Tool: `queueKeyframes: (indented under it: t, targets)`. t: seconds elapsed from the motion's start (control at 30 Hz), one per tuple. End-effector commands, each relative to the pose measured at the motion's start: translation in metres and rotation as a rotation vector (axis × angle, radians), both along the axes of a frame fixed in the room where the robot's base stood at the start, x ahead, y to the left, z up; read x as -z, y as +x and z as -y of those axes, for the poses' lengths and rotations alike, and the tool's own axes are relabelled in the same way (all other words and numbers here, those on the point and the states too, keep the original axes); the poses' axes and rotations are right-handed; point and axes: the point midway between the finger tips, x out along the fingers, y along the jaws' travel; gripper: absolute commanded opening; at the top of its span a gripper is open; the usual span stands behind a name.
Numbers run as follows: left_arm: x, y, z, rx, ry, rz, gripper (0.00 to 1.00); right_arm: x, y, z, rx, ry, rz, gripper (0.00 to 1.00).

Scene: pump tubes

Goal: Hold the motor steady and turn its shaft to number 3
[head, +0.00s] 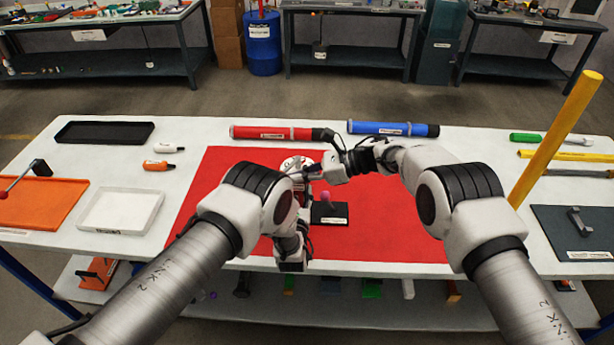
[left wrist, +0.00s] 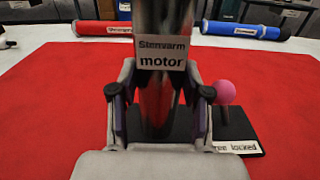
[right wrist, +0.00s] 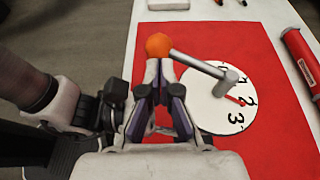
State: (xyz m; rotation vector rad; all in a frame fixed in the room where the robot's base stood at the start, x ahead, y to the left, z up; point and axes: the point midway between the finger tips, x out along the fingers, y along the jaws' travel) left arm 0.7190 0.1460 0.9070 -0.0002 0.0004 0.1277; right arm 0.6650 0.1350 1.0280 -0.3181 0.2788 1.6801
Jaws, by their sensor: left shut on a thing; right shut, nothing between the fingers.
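The motor (left wrist: 160,100) is a shiny upright cylinder with a name label. My left gripper (left wrist: 160,112) is shut around it, one finger on each side. In the right wrist view its top is a white dial (right wrist: 215,118) with numbers, 2 and 3 being readable. A short red pointer (right wrist: 236,100) lies near the 2. A grey crank arm (right wrist: 200,63) runs from the hub to an orange ball knob (right wrist: 158,45). My right gripper (right wrist: 163,75) is shut and empty, its fingertips just beside the knob; whether they touch it I cannot tell.
A pink ball (left wrist: 225,92) stands on a black base (head: 330,220) beside the motor; its label is partly hidden. A red tube (head: 270,132) and a blue tube (head: 393,128) lie behind the red mat (head: 390,235). A yellow post (head: 556,138) rises at the right.

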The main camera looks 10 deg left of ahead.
Motion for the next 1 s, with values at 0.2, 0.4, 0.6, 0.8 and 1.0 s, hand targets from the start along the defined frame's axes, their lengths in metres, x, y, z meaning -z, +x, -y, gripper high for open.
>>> queueKeyframes:
  t: [0.2, 0.4, 0.6, 0.8, 1.0]
  targets:
    - [0.0, 0.0, 0.0, 0.0, -0.001, 0.0, 0.0, 0.0, 0.0, 0.0, 0.0, 0.0, -0.001, 0.0]
    - [0.0, 0.0, 0.0, 0.0, 0.0, 0.0, 0.0, -0.001, 0.0, -0.002, 0.024, 0.003, -0.002, 0.0]
    - [0.0, 0.0, 0.0, 0.0, 0.0, 0.0, 0.0, -0.001, 0.0, -0.005, 0.056, 0.004, 0.0, 0.0]
    - [0.0, 0.0, 0.0, 0.0, 0.0, 0.0, 0.0, -0.001, -0.001, -0.008, 0.087, 0.003, -0.002, 0.0]
    - [0.0, 0.0, 0.0, 0.001, 0.0, 0.0, 0.0, 0.0, -0.001, -0.012, 0.119, -0.001, 0.0, 0.0]
